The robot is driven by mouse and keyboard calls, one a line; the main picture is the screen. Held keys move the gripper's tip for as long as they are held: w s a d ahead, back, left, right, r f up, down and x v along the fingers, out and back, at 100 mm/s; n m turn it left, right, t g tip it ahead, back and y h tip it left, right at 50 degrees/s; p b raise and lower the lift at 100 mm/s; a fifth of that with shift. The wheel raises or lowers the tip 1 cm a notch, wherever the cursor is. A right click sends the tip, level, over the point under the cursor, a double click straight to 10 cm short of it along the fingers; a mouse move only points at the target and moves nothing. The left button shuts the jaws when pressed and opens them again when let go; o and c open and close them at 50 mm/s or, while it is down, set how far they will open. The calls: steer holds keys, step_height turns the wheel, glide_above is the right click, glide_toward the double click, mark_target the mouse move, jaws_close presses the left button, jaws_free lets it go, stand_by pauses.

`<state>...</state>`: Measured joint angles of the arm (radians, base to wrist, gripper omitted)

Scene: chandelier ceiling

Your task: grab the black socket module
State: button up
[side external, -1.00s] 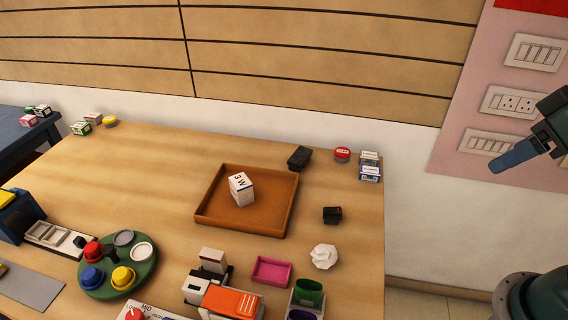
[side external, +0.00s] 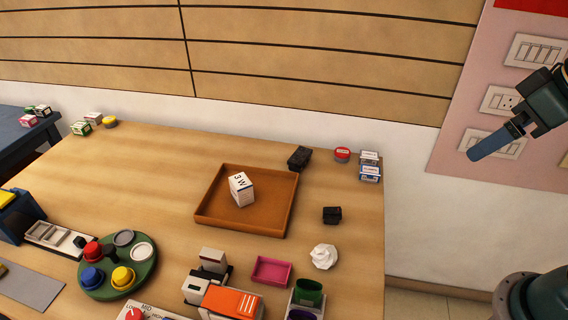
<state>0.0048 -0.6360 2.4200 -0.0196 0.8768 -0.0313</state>
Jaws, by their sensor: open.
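Two small black blocks are on the wooden table. One black block (side external: 332,215) sits near the right edge, right of the brown tray. A larger black block (side external: 299,158) lies at the tray's far right corner. I cannot tell from this view which one is the socket module. My gripper (side external: 480,151) is at the upper right, in the air beyond the table's right edge and well apart from both blocks. Its blue fingers overlap from this side; it is open and empty.
A brown tray (side external: 216,220) holds a white box (side external: 241,189). A white crumpled object (side external: 323,257), a pink tray (side external: 271,270) and a green round stand (side external: 103,291) are nearer the front. Small boxes (side external: 369,167) stand at the back right corner. The table's left middle is clear.

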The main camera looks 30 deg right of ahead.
steer(key=w+r+n, duration=0.1)
steer(key=w+n, duration=0.1)
steer(key=w, duration=1)
steer(key=n+g+y, duration=0.2)
steer(key=n, duration=0.2)
glide_above(304, 156)
steer(key=s+d, duration=0.3)
steer(key=s, duration=0.1)
step_height(304, 156, down, 20)
steer(key=shift+f, duration=0.1)
steer(key=shift+x, duration=4.3)
steer(key=shift+a, duration=0.15)
steer(key=shift+x, duration=2.55)
